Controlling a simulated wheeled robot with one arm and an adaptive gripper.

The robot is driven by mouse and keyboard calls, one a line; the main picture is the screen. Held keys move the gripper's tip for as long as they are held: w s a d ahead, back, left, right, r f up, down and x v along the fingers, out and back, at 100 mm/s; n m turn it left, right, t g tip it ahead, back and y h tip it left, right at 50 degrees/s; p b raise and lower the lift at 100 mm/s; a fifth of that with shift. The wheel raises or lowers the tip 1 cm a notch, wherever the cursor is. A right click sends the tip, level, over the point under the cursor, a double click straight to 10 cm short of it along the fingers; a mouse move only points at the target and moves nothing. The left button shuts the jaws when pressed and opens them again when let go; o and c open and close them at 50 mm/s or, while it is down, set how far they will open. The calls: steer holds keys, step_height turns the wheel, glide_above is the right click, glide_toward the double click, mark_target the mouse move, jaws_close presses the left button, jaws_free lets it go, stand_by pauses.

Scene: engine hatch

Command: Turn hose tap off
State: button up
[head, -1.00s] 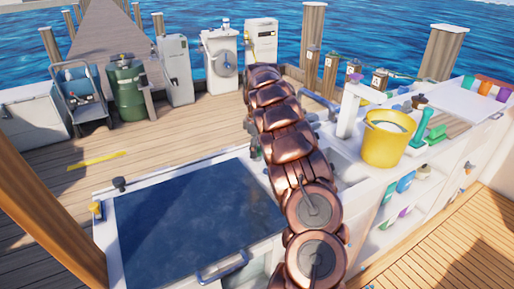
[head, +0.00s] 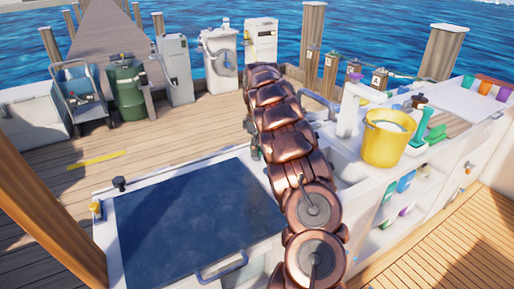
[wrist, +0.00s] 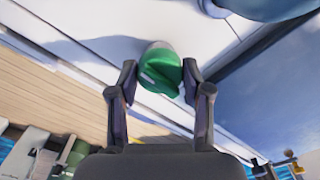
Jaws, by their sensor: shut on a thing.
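The hose tap appears to be the green knob (wrist: 160,72) in the wrist view, set against a white surface with a pale round edge behind it. My gripper (wrist: 158,80) has its two dark fingers on either side of the knob and is shut on it. In the head view my copper-coloured arm runs up the middle and hides the gripper and the knob. How far the tap is turned cannot be told.
The dark blue hatch lid (head: 195,215) with a grey handle lies left of my arm. A yellow bucket (head: 386,140) stands on the white counter to the right, near a green brush-like thing (head: 422,127).

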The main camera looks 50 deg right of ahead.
steer(key=shift+a+m, duration=0.1)
steer(key=shift+m, duration=0.2)
steer(key=m, duration=0.3)
steer(key=shift+w+m, duration=0.1)
steer(key=shift+m, duration=0.2)
steer(key=m, duration=0.9)
steer(key=shift+m+b, duration=0.55)
steer(key=shift+m, duration=1.65)
steer(key=o, duration=1.1)
steer(key=shift+o, duration=0.2)
